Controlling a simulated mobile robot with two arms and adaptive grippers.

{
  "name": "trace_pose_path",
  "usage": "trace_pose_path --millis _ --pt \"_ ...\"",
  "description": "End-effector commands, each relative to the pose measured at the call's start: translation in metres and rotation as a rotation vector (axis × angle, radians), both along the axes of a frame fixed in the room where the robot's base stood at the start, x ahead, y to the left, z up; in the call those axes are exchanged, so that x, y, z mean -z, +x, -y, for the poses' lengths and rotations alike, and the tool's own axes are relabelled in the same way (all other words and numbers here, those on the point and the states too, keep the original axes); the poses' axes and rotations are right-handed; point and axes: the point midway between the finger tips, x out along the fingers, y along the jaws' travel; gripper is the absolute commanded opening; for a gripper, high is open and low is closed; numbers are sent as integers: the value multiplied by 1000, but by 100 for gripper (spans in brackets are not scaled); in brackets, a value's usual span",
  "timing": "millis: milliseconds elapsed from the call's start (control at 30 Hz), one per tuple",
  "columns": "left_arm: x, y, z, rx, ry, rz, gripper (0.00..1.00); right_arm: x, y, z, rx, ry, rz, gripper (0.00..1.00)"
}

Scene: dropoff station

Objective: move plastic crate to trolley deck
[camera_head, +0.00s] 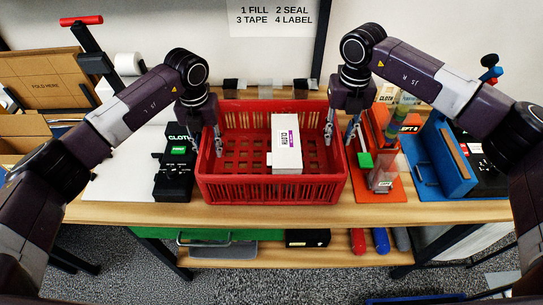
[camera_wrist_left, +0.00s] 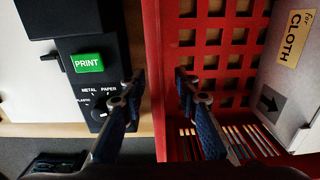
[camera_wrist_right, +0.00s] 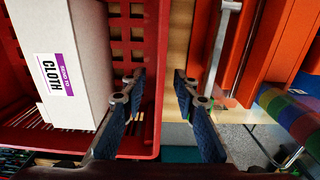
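The red plastic crate (camera_head: 230,187) stands upright on the wooden table, with a white box (camera_head: 287,158) marked CLOTH inside it. My left gripper (camera_head: 207,143) is open at the crate's left wall, one finger inside and one outside. The left wrist view shows that wall (camera_wrist_left: 156,60) between the parted fingers. My right gripper (camera_head: 340,135) is open at the right wall in the same way, and the right wrist view shows that wall (camera_wrist_right: 159,60) between its fingers. Neither gripper visibly clamps the wall. I cannot identify the trolley deck in these views.
A black label printer (camera_head: 174,185) stands close to the crate's left. An orange stand (camera_head: 394,185) and a blue holder (camera_head: 437,170) stand to its right. A lower shelf (camera_head: 290,258) holds several items. Cardboard boxes (camera_head: 42,78) stand at the far left.

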Motion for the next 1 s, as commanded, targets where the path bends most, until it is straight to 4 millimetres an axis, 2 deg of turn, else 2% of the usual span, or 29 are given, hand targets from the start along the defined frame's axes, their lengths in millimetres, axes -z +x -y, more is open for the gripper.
trace_pose_path --millis 200,467,1000 --pt "0 0 0 1 0 0 29 0 0 0 0 0 0 28" --pt "0 0 0 1 0 0 2 0 0 0 0 0 0 0" --pt "0 0 0 0 1 1 0 0 0 0 0 1 1 0"
